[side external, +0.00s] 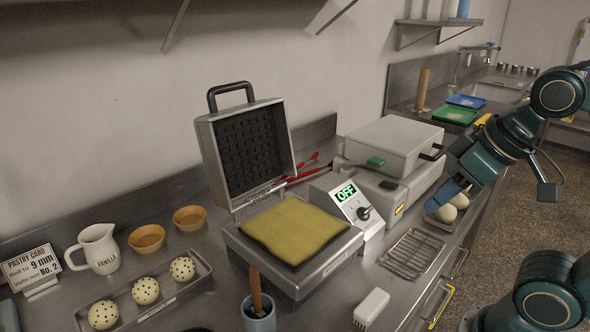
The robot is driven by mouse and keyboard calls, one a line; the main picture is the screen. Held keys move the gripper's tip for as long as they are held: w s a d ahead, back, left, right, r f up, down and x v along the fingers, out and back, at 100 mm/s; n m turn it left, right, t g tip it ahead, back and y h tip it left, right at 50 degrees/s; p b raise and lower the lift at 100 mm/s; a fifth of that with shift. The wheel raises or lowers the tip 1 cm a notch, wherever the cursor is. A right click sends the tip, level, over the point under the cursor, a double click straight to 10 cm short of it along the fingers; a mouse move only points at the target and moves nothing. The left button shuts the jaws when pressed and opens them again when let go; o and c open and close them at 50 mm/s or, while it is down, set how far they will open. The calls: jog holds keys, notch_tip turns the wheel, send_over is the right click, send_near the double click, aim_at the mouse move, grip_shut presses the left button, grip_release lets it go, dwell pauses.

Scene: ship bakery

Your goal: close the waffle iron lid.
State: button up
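The waffle iron (338,262) stands on the steel counter with its lid (205,150) raised, upright and leaning back slightly. The lid's dark gridded inside faces forward, and its black handle (230,88) is at the top. A yellow sheet (292,229) covers most of the lower plate. A control box with a green "OFF" display (346,192) and a knob sits at its right. My gripper (443,203) is at the right, well apart from the lid, above a small tray of pale balls. Its fingers are small and partly hidden, so I cannot tell their opening.
A closed pale appliance (392,143) stands between my gripper and the waffle iron. Red tongs (303,170) lie behind the iron. A wire rack (411,254), white brush (371,307) and blue cup (259,318) are in front. A jug (99,250), bowls and a ball tray (190,268) are left.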

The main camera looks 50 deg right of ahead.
jog(key=w+a+r+n+t, duration=0.1)
jog(key=w+r+n+t, duration=0.1)
jog(key=w+r+n, duration=1.05)
jog(key=n+t, duration=0.1)
jog(key=n, duration=0.4)
send_near(234, 85)
jog(key=v, duration=0.6)
jog(key=shift+a+f, duration=0.1)
jog(key=x, duration=1.3)
jog(key=shift+w+f, duration=0.25)
jog(key=shift+w, duration=0.05)
jog(key=shift+c, duration=0.2)
grip_shut()
